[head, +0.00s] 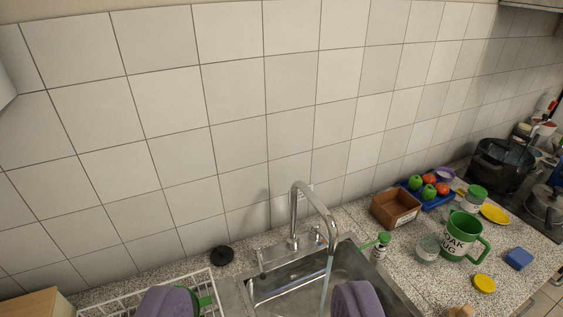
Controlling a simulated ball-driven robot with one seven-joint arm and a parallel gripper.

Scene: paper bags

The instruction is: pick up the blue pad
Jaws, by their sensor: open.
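The blue pad (518,258) lies flat on the speckled counter at the far right, near its front edge. It is small and blocky, and nothing covers it. My gripper (262,301) shows at the bottom edge as two purple, rounded fingers set wide apart. It is open, with nothing seen held between the fingers. It is in front of the sink, well to the left of the pad and apart from it.
A steel sink (276,288) with a tall tap (297,215) is ahead. Between sink and pad stand a green mug (459,236), a glass jar (428,247) and a yellow disc (484,283). A brown box (396,208) and blue tray (437,202) are behind. A white rack (120,301) is left.

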